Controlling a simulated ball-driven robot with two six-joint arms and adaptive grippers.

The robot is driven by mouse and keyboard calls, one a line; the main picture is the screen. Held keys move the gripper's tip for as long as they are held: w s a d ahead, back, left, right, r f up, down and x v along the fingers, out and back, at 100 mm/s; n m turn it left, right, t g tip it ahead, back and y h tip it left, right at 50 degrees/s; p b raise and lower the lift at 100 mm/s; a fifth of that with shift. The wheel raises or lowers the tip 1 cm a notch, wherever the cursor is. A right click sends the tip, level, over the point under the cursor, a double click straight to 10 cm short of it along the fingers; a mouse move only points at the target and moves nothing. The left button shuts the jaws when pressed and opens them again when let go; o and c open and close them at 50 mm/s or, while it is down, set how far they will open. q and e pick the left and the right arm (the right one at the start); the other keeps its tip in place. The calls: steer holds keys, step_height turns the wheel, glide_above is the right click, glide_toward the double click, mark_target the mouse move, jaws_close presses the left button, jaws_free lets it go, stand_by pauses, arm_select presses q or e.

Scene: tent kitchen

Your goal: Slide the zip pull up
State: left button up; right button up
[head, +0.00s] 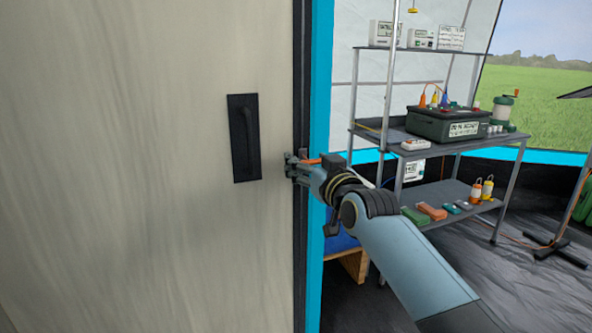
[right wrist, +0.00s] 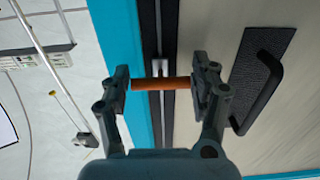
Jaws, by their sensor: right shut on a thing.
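The orange-brown zip pull (right wrist: 160,84) is a short bar lying crosswise between the fingers of my right gripper (right wrist: 162,80) in the right wrist view. The gripper is shut on it, with one fingertip at each end. Just beyond it, a pale metal slider (right wrist: 161,63) sits on the dark zip strip (right wrist: 149,25). In the head view, my right gripper (head: 293,168) reaches in from the right to the dark strip (head: 300,80) along the beige panel's edge. It hides most of the pull there. My left gripper is not in view.
A black handle on a plate (head: 244,137) is fixed to the beige panel (head: 130,200), close left of the gripper. A blue border (head: 320,90) runs beside the strip. Metal shelves (head: 460,145) with a dark green case (head: 448,124) and several small items stand at right.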

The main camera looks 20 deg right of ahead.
step_height(320, 180, up, 30)
steer(key=p, duration=2.4)
steer(key=shift+d, duration=0.1)
arm_select(q)
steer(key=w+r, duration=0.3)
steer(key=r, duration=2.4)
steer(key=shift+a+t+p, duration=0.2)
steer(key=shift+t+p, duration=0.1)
steer(key=shift+p, duration=0.05)
arm_select(e)
steer(key=shift+r, duration=0.5)
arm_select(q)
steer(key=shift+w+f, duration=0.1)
arm_select(e)
steer(key=o, duration=1.8)
steer(key=shift+c, duration=0.2)
glide_toward(304, 3)
steer(key=s, duration=0.6)
steer(key=shift+r, duration=0.4)
